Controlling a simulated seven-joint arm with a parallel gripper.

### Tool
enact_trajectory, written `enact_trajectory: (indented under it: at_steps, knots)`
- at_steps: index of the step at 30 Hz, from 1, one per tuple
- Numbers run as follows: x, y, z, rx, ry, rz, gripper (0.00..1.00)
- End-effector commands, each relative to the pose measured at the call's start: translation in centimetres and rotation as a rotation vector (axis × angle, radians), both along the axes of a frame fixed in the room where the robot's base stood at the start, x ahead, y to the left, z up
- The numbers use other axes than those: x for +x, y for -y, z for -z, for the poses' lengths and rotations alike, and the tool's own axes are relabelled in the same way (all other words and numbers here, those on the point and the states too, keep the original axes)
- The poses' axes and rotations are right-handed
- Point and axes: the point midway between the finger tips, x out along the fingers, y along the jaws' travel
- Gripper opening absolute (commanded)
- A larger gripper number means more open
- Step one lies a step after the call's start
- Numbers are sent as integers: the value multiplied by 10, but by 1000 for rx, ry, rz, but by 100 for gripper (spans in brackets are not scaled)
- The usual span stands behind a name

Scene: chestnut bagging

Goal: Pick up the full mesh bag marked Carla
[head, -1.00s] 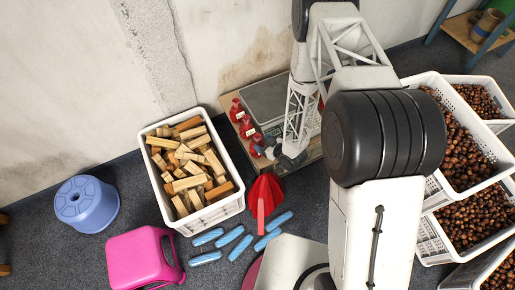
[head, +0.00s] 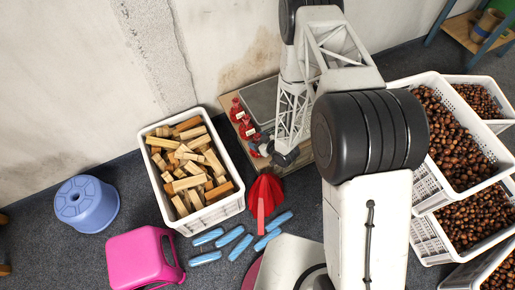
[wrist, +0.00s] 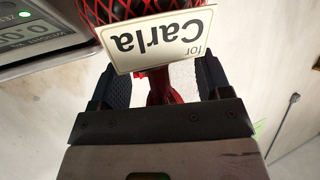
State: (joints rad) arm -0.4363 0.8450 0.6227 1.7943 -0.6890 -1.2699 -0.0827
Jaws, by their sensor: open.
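The red mesh bag marked Carla (wrist: 165,5) shows at the top of the wrist view. Its white tag (wrist: 157,38) reads "for Carla", upside down, and hides part of the bag. The bag's gathered red neck (wrist: 160,88) lies between the two dark fingers of my gripper (wrist: 163,80). The fingers stand apart, one on each side of the neck, and whether either touches it I cannot tell. In the head view my gripper (head: 264,148) is at the front of a row of red bags (head: 246,126) on a low wooden board; it partly covers the nearest one.
A scale (head: 262,97) stands behind the bags; its display (wrist: 35,33) is close at the wrist view's left. A white crate of wood blocks (head: 240,203) is left of the board. Chestnut crates (head: 427,195) stand at the right.

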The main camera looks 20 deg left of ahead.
Motion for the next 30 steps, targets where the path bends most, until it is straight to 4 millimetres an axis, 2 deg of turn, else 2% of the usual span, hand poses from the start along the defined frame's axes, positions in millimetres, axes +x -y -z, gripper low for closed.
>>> enact_trajectory:
  at_steps: [2, 15, 30]
  knots:
    - [0, 0, 0, 0, 0, 0, 68]
    - [-1, 1, 1, -2, -2, 0, 0]
    - [-4, 3, 3, -7, -9, 1, 0]
